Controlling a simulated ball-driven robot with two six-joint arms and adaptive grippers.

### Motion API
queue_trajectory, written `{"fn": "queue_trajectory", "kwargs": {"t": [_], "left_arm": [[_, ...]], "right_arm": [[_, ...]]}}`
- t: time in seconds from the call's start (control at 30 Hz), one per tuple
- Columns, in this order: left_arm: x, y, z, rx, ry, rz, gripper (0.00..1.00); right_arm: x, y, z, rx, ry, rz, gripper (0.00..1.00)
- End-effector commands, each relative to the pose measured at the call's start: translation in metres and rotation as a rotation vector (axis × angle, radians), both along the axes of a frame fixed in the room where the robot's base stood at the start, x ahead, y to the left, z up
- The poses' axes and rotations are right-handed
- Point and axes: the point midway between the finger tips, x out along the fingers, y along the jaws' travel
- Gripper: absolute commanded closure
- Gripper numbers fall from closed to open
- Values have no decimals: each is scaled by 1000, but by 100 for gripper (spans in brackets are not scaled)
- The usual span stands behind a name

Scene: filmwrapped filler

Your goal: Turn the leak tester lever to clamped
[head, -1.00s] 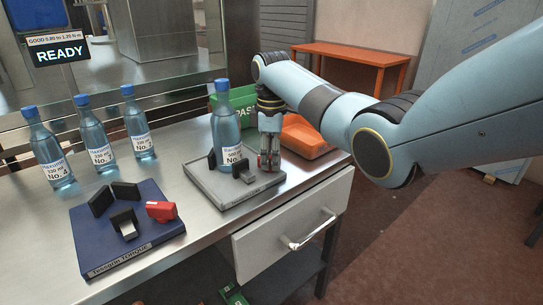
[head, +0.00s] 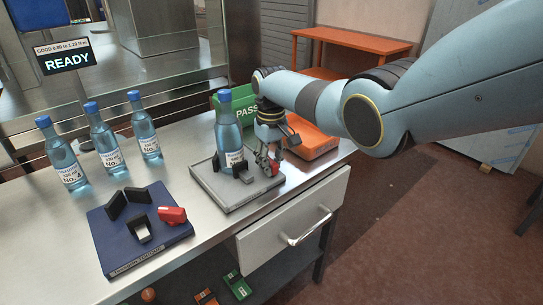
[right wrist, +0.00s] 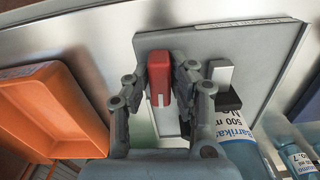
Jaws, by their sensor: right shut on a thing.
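The leak tester is a grey plate (head: 222,192) on the steel table, with dark blocks around an upright blue bottle (head: 228,135). Its red lever (right wrist: 160,75) shows between the fingers in the right wrist view, and a small part of it is visible in the head view. My right gripper (right wrist: 160,88) is shut on the lever, one finger on each side. In the head view the right gripper (head: 267,160) is at the plate's right side, beside the bottle, and partly hides the lever. My left gripper is not in view.
A blue torque tester base (head: 110,250) with black blocks and a red lever (head: 172,215) stands at the left. Several blue bottles (head: 105,140) stand behind it. A green PASS bin (head: 240,103) and an orange tray (head: 312,140) are near the right arm. A READY display (head: 66,62) stands at the back left.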

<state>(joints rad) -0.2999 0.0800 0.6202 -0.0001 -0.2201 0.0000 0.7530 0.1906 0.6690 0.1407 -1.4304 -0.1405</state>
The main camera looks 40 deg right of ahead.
Motion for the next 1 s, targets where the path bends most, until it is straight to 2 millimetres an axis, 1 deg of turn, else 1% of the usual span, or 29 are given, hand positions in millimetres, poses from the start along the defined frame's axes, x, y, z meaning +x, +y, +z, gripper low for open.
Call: {"fn": "queue_trajectory", "kwargs": {"t": [0.03,0.2,0.6,0.8,1.0], "left_arm": [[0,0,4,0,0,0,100],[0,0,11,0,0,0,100],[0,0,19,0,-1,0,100],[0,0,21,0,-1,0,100],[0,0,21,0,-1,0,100]], "right_arm": [[1,0,3,0,0,-42,100],[1,1,2,0,-1,-203,100],[2,3,2,-1,-3,-532,100],[2,3,1,-1,-3,-637,100],[3,4,1,-1,-3,-694,100]]}}
